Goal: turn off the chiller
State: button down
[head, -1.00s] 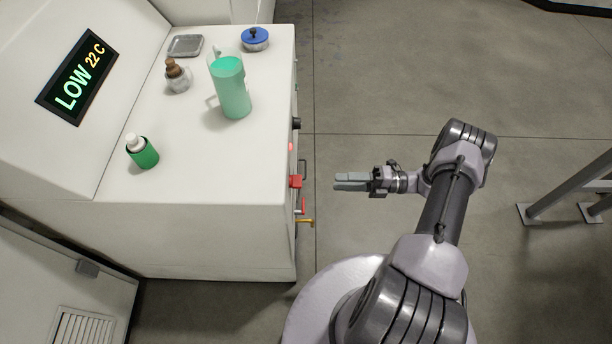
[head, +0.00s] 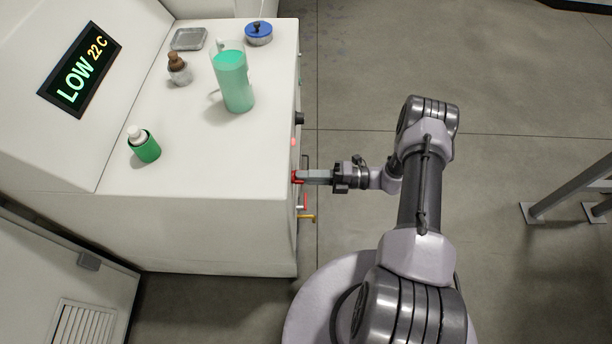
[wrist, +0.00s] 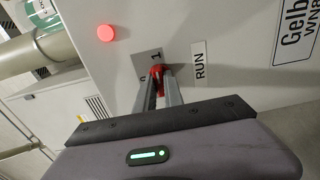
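The cabinet's front (wrist: 125,70) carries a red rotary switch handle (wrist: 158,72) on a small grey plate marked 0 and 1, with a "RUN" label (wrist: 200,63) beside it. My gripper (wrist: 160,84) has one finger on each side of the red handle, and the handle fills the narrow gap between them. In the head view, my gripper (head: 304,177) reaches the front from the right, and the fingertips partly hide the red handle (head: 296,177). A round red lamp (wrist: 106,33) glows near the switch. A display (head: 80,70) reads "LOW 22 C".
The white cabinet top (head: 200,165) holds a green pitcher (head: 234,85), a green bottle (head: 145,149), a brown-capped jar (head: 179,69), a grey tray (head: 188,39) and a blue-lidded pot (head: 258,34).

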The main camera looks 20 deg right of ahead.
dwell(0.4)
jog(key=shift+n+b, duration=2.95)
jog(key=shift+n, duration=5.95)
jog(key=c, duration=1.4)
grip_release()
jog(key=shift+c, duration=0.2)
